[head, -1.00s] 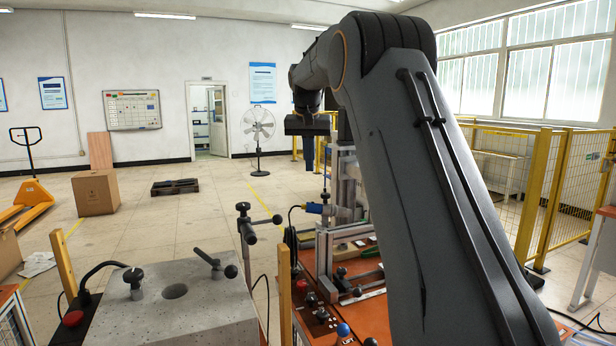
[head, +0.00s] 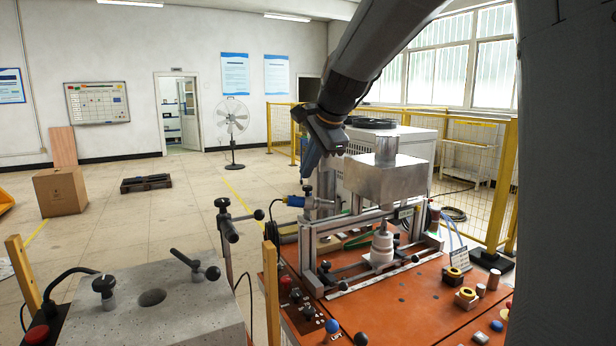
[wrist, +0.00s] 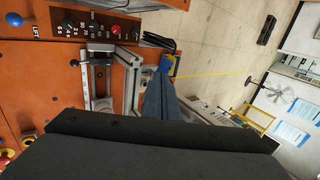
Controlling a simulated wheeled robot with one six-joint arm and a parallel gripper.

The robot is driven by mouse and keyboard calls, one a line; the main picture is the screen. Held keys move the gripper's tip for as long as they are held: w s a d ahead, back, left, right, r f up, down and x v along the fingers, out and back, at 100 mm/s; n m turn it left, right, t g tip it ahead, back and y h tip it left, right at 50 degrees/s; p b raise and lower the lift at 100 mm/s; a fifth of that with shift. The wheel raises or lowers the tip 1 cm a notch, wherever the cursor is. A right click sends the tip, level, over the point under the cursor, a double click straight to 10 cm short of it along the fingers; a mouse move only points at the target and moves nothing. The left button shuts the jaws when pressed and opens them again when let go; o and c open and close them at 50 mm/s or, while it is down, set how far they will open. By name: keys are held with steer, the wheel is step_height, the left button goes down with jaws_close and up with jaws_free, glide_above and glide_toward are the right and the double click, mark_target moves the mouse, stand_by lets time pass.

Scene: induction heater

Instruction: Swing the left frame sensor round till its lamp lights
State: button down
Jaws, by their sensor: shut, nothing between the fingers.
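The left frame sensor (head: 297,201) is a small blue cylinder lying roughly level on a clamp at the left post of the metal frame (head: 309,246). A cable runs from its left end. In the wrist view the blue sensor (wrist: 168,62) shows just beyond the fingertips. I cannot make out whether its lamp is lit. My gripper (head: 306,178) points down, a little above the sensor in the head view. Its fingers are together and empty. In the wrist view the gripper (wrist: 157,82) reaches toward the sensor; I cannot tell whether it touches.
A metal box (head: 385,178) sits on the frame, with a white stepped part (head: 382,245) below it. The orange table (head: 400,310) carries knobs and buttons. A grey block (head: 150,310) with clamp handles stands at left.

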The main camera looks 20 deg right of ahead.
steer(key=p, duration=0.3)
glide_toward(287, 197)
steer(key=f, duration=0.2)
steer(key=w+f, duration=0.1)
steer(key=f, duration=0.2)
steer(key=shift+w, duration=0.25)
steer(key=shift+w+a+f+p, duration=0.1)
steer(key=shift+w+f+p, duration=0.25)
steer(key=shift+w, duration=0.4)
steer(key=shift+w+a+p, duration=0.3)
steer(key=shift+w+p, duration=0.15)
steer(key=shift+w, duration=0.15)
steer(key=shift+s, duration=0.1)
